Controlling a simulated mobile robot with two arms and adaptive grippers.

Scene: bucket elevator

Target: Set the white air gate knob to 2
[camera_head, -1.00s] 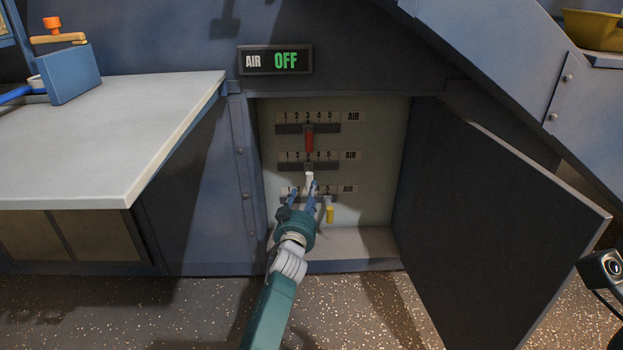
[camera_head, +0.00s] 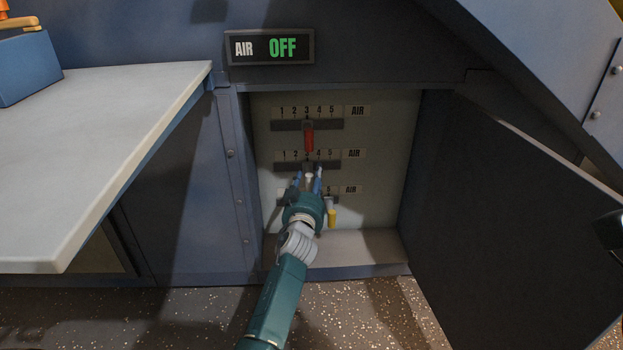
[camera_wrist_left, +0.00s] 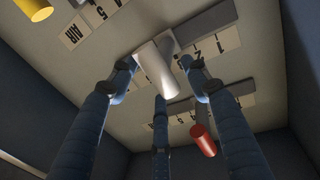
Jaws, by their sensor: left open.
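The white air gate knob (camera_head: 309,177) hangs from the middle slider in the open cabinet, close to the 3 on its scale (camera_head: 305,154). My left gripper (camera_head: 307,183) is open, with its fingers around the knob and partly hiding it. In the left wrist view the white knob (camera_wrist_left: 157,66) stands between the spread blue fingers (camera_wrist_left: 160,90), and I cannot tell whether any finger touches it.
A red knob (camera_head: 309,139) is on the slider above, and a yellow-tipped knob (camera_head: 331,217) is on the lower one. The cabinet door (camera_head: 510,220) stands open at right. A light tabletop (camera_head: 110,140) juts out at left. The sign (camera_head: 270,47) reads AIR OFF.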

